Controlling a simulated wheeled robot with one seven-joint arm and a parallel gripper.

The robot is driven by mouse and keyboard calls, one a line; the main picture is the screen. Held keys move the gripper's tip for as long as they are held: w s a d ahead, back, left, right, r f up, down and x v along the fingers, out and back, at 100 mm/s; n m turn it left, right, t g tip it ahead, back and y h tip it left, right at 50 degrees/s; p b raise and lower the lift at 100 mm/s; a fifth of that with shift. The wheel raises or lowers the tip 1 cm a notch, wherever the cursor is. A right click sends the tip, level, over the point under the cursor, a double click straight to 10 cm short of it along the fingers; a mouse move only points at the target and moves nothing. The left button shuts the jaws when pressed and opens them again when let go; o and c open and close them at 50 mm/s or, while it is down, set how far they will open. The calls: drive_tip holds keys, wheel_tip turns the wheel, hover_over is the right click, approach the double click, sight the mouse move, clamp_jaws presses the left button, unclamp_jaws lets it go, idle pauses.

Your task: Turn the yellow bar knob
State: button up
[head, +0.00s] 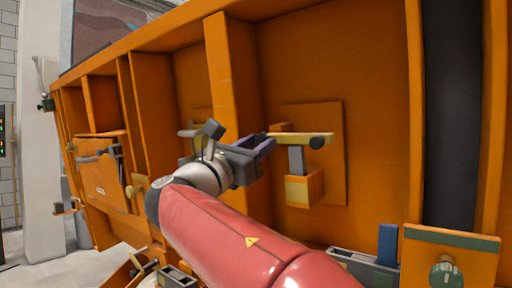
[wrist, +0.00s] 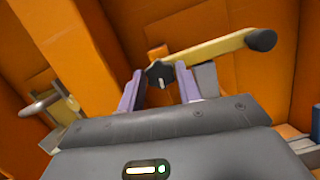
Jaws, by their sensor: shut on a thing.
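The yellow bar knob (head: 300,137) sticks out from a square orange plate on the orange wall, with a dark round tip at its right end. In the wrist view the yellow bar (wrist: 215,48) runs up to the right from a dark hub between the fingers. My gripper (head: 267,144) is at the bar's left end, its purple fingers on either side of the hub end. In the wrist view my gripper (wrist: 159,80) is shut on this end. The contact itself is partly hidden in the head view.
A yellow block on a grey stem (head: 303,187) sits just below the bar. A panel with a green knob (head: 446,272) stands at lower right. Orange ribs (head: 228,70) stand out left of the plate. A panel with a grey lever (head: 98,175) is at far left.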

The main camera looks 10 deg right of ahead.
drive_tip(key=m, duration=0.2)
drive_tip(key=m+g+h, duration=0.1)
drive_tip(key=m, duration=0.2)
drive_tip(key=shift+w+a+m+g, duration=0.1)
drive_tip(key=shift+m+g, duration=0.2)
drive_tip(key=m+g, duration=0.1)
drive_tip(key=m, duration=0.3)
drive_tip(key=shift+b, duration=0.3)
drive_tip(key=m+g, duration=0.1)
drive_tip(key=m, duration=0.4)
drive_tip(key=m+g, duration=0.1)
drive_tip(key=m, duration=0.3)
drive_tip(key=shift+r, duration=0.1)
drive_tip(key=m+y, duration=0.1)
drive_tip(key=m, duration=0.2)
drive_tip(key=m+y+b, duration=0.1)
drive_tip(key=m, duration=0.3)
drive_tip(key=m+y+b, duration=0.1)
drive_tip(key=m, duration=0.2)
drive_tip(key=shift+m+t+y, duration=0.3)
drive_tip(key=shift+m, duration=0.1)
drive_tip(key=shift+m+t+y+b, duration=0.35)
drive_tip(key=shift+m+b, duration=0.3)
drive_tip(key=shift+m, duration=0.55)
